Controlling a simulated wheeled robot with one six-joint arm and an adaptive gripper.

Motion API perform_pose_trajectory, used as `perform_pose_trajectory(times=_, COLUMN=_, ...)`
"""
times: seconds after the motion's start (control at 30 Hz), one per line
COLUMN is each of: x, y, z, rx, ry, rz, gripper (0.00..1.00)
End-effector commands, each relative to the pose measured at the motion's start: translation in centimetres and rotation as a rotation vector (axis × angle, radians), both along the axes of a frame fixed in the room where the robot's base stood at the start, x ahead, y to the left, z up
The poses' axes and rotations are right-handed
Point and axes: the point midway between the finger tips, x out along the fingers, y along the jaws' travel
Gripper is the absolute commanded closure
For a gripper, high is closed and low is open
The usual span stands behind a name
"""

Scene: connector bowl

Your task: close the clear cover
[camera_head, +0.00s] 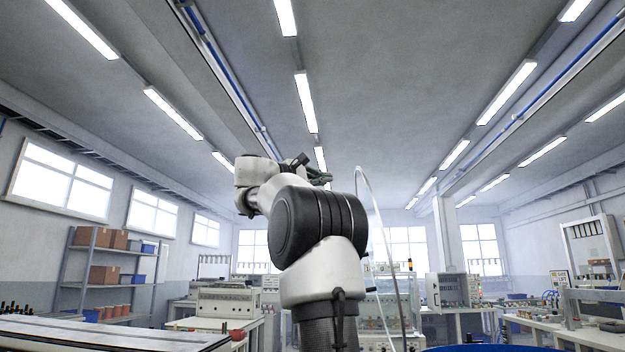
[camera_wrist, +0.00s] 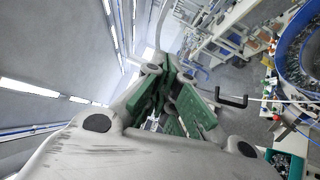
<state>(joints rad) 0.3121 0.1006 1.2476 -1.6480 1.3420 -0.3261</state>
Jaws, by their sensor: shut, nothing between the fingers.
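My gripper (camera_head: 318,176) is raised high in the head view, partly behind my own arm. In the wrist view its green-padded fingers (camera_wrist: 172,92) are shut with nothing held. A thin pale curved edge (camera_head: 377,215) rises beside my arm in the head view; it looks like the rim of the clear cover, standing raised. In the wrist view a black bracket-shaped handle (camera_wrist: 232,101) sits to the right of the fingers, apart from them, at the end of a thin pale line. The blue bowl (camera_wrist: 284,47) holding small parts is at the right; only its rim (camera_head: 480,348) shows in the head view.
Workbenches with equipment (camera_head: 228,302) stand at left and more benches (camera_head: 590,335) at right. A shelf with boxes (camera_head: 108,270) is against the left wall. A green crate (camera_wrist: 290,163) is at the wrist view's lower right. The air above the benches is mostly free.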

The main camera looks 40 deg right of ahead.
Motion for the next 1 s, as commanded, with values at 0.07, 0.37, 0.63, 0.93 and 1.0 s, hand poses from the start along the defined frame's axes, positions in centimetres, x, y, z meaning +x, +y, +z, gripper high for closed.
perform_pose_trajectory(times=0.07, x=-0.3, y=-1.8, z=0.2, rx=-0.001, ry=-0.001, rz=-0.004, gripper=1.00)
perform_pose_trajectory(times=0.37, x=-2.8, y=-5.3, z=1.0, rx=0.000, ry=-0.001, rz=-0.001, gripper=1.00)
perform_pose_trajectory(times=0.63, x=-3.5, y=-5.8, z=1.1, rx=0.000, ry=-0.001, rz=0.001, gripper=1.00)
perform_pose_trajectory(times=0.93, x=-3.6, y=-5.9, z=1.2, rx=0.002, ry=-0.004, rz=0.001, gripper=1.00)
perform_pose_trajectory(times=1.0, x=-4.0, y=-6.2, z=1.3, rx=0.007, ry=-0.010, rz=0.000, gripper=1.00)
